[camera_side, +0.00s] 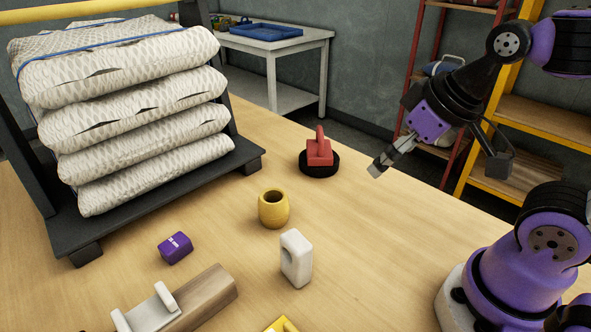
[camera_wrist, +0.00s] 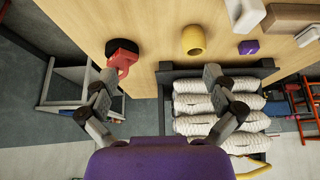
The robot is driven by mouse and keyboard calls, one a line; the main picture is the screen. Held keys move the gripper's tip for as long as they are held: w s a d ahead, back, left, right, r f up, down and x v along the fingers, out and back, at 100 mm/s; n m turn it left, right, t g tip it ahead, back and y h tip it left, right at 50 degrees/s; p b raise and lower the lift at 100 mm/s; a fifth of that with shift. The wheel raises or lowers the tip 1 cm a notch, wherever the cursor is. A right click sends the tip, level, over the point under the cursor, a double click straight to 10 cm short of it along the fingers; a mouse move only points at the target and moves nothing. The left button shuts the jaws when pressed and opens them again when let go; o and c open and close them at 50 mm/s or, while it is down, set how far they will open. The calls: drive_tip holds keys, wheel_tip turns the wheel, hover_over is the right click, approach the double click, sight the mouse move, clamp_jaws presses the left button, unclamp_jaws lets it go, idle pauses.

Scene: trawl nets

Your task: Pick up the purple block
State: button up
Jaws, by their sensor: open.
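The purple block (camera_side: 175,247) lies on the wooden table in the side view, left of the yellow pot and in front of the net rack. A small light marking shows on its top. It also shows in the wrist view (camera_wrist: 249,47) near the upper right, beside the rack's edge. My gripper (camera_side: 438,168) is raised above the table's right side, far from the block. In the wrist view my gripper (camera_wrist: 160,75) has its two fingers spread wide with nothing between them.
A yellow pot (camera_side: 273,209), a white block with a hole (camera_side: 296,257) and a red object on a black disc (camera_side: 319,161) stand on the table. A wood piece with white brackets (camera_side: 207,297) lies at the front. The rack (camera_side: 160,195) holds stacked nets. Shelves (camera_side: 545,120) stand behind.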

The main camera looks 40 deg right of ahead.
drive_tip(key=shift+c, duration=0.3)
drive_tip(key=n+g, duration=0.1)
hover_over(177, 245)
drive_tip(key=s, duration=0.3)
drive_tip(key=f, duration=1.1)
drive_tip(key=shift+d, duration=0.25)
drive_tip(key=x, duration=0.6)
drive_tip(key=shift+w+a, duration=0.2)
drive_tip(key=shift+a, duration=0.1)
drive_tip(key=shift+f, duration=0.1)
drive_tip(key=c, duration=1.2)
